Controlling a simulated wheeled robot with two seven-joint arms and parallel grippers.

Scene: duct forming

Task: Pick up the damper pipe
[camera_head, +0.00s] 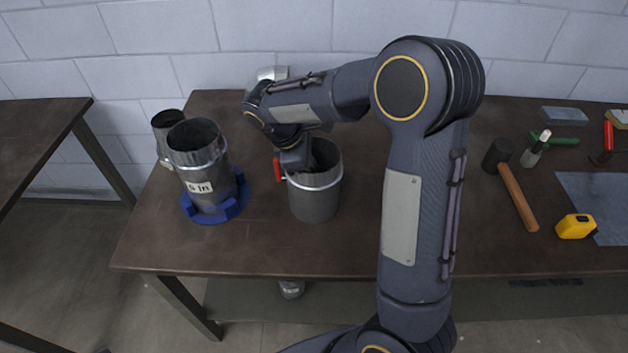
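The damper pipe (315,199), a dark grey metal cylinder with a lighter band near its top and a red handle on its left side, stands upright on the brown table (260,250). My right arm reaches over from the lower right. Its gripper (297,160) is at the pipe's upper left rim, close to the red handle. The arm hides part of the rim, and the fingertips are too hidden to tell whether they grip the wall. My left gripper is not in view.
Left of the damper pipe, a labelled pipe (208,165) stands in a blue holder (217,214), with another pipe (163,133) behind it. A light metal piece (271,73) is at the back. A mallet (515,190), yellow tape measure (576,226) and other tools lie right.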

